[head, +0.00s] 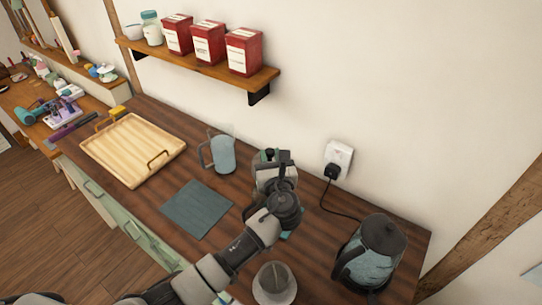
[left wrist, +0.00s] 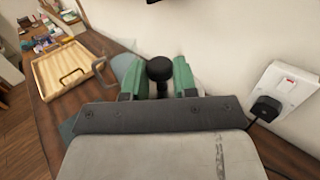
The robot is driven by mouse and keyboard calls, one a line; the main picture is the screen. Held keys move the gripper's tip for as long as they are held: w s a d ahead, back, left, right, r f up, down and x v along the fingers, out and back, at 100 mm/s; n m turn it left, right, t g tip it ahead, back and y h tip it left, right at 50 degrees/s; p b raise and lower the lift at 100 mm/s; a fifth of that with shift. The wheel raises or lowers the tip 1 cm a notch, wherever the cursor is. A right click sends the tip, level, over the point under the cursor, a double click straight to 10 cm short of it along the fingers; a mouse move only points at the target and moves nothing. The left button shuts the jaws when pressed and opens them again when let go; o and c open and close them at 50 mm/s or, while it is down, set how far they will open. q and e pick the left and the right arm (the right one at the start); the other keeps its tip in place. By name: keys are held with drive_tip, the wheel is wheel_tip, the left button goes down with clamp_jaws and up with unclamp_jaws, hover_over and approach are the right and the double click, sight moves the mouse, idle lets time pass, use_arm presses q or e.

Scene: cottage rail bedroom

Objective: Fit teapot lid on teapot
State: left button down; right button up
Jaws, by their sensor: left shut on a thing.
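My left gripper (head: 268,160) is over the brown counter, right of a blue-grey jug-shaped pot. In the left wrist view its two green fingers (left wrist: 158,80) are shut on a round black knob (left wrist: 160,68), which looks like the teapot lid's knob. The lid's disc is hidden from me. The pot (head: 223,156), which appears to be the teapot, stands upright with its handle to the left; its upper part looks clear. The gripper and knob are apart from it in the head view. My right gripper is not in view.
A blue-grey mat (head: 197,208) lies in front of the pot. A wooden tray (head: 110,150) is at left. A kettle (head: 373,252) stands at right, near a wall socket (head: 338,157) with a plug and cord. A grey cup-like item (head: 273,279) is near the front. A shelf (head: 190,66) holds red tins.

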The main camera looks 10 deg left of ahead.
use_arm(q)
wheel_tip(320, 180, down, 5)
drive_tip(key=b, duration=0.3)
drive_tip(key=shift+f+b, duration=0.2)
drive_tip(key=shift+b, duration=0.15)
idle(0.4)
drive_tip(key=shift+p, duration=0.3)
idle(0.6)
drive_tip(key=shift+f, duration=0.15)
idle(0.3)
wheel_tip(320, 180, down, 3)
drive_tip(key=shift+r+b, duration=0.15)
drive_tip(key=shift+b, duration=0.95)
drive_tip(key=shift+f, duration=0.2)
